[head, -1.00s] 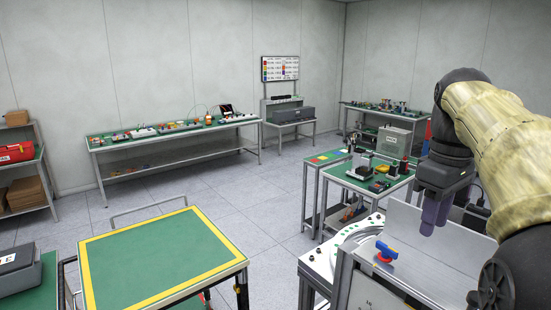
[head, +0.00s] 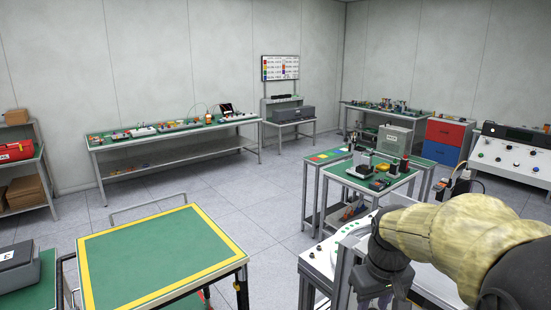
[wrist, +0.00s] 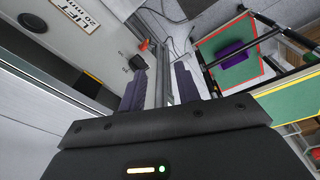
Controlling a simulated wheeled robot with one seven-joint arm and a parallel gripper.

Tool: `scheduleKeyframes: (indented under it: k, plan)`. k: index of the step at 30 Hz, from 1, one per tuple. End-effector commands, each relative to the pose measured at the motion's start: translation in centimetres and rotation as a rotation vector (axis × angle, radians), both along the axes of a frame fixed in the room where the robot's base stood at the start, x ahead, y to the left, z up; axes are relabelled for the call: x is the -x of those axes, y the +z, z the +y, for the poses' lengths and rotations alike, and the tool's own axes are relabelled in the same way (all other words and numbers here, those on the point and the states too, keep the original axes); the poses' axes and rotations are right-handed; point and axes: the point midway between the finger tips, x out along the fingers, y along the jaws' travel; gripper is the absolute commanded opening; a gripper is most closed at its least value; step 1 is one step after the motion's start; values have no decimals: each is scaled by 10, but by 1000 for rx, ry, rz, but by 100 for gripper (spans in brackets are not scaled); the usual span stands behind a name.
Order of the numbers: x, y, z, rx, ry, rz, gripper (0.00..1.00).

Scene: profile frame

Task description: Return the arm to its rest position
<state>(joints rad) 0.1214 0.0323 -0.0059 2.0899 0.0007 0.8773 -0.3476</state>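My arm reaches in from the right edge of the head view, low over the grey machine with a white top (head: 318,262). Its tan sleeve and dark wrist cover much of that machine. My gripper (head: 375,303) points down at the bottom edge, mostly cut off there. In the wrist view my gripper (wrist: 158,85) has two purple fingers standing apart. I see nothing held between them; a metal post shows behind the gap. A grey panel (wrist: 60,50) marked "LIFT 20 mm" lies to the left of the fingers.
A green-topped cart with a yellow border (head: 160,255) stands at front left, its top bare. A green bench with small devices (head: 405,178) stands beyond my arm. A red and blue cabinet (head: 445,140) and a control console (head: 515,155) are at right. The middle floor is clear.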

Motion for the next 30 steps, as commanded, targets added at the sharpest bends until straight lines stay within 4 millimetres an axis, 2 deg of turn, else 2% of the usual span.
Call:
scheduleKeyframes:
  k: [1,6,11,15,30]
  plan:
    - [10,-21,9,-6,-22,-4,33]
    - [41,-76,31,-29,-121,-48,33]
    - [68,-108,43,-51,-191,-79,33]
    - [75,-116,46,-59,-215,-92,33]
    - [74,-115,46,-59,-214,-92,33]
